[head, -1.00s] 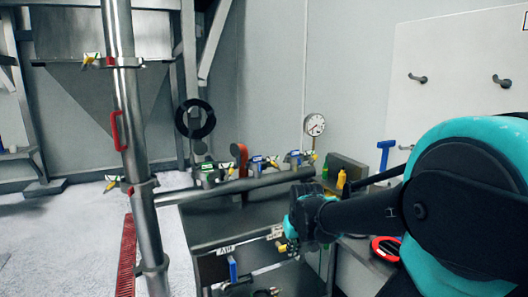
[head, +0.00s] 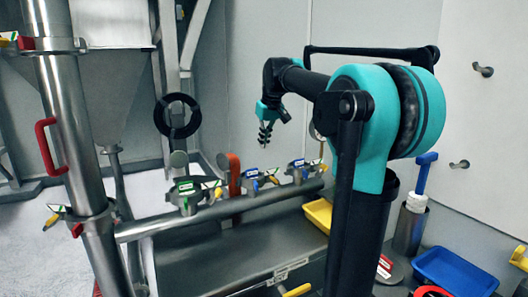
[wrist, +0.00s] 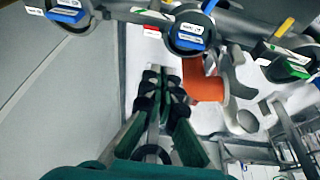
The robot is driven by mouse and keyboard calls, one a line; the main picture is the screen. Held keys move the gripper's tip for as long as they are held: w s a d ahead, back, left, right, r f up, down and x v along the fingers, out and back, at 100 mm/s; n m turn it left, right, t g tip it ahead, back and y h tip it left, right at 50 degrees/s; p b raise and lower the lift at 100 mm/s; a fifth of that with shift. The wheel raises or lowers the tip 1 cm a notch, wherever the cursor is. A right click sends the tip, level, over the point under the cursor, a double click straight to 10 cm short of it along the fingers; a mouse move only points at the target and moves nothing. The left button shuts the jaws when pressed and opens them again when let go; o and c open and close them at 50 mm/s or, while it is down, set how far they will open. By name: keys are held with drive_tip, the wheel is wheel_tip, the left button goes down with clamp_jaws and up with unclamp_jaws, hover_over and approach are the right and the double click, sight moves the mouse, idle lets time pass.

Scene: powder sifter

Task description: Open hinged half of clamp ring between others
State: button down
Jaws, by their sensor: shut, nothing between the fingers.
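Several clamp rings sit on pipe stubs in a row. The middle clamp ring (head: 255,181), with a blue and white tag, stands between a green-tagged clamp ring (head: 187,194) on the left and another blue-tagged one (head: 300,172) on the right. In the wrist view the middle clamp ring (wrist: 190,32) is at the top, just beyond and right of the fingertips. I cannot tell whether its hinged half is open. My gripper (head: 265,134) points down above the row, apart from the rings. Its fingers (wrist: 162,76) are shut and empty.
A horizontal pipe (head: 225,210) runs under the clamp rings. A red-orange part (head: 234,172) rises beside the middle ring. A tall steel pipe (head: 70,130) with a red handle stands left. A yellow bin (head: 319,214) and blue tray (head: 453,272) are at right.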

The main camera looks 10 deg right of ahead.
sight(265, 175)
wheel_tip(265, 175, down, 9)
drive_tip(key=shift+w+r, duration=0.1)
drive_tip(key=shift+r, duration=0.1)
drive_tip(key=shift+s+d, duration=0.15)
drive_tip(key=shift+s, duration=0.5)
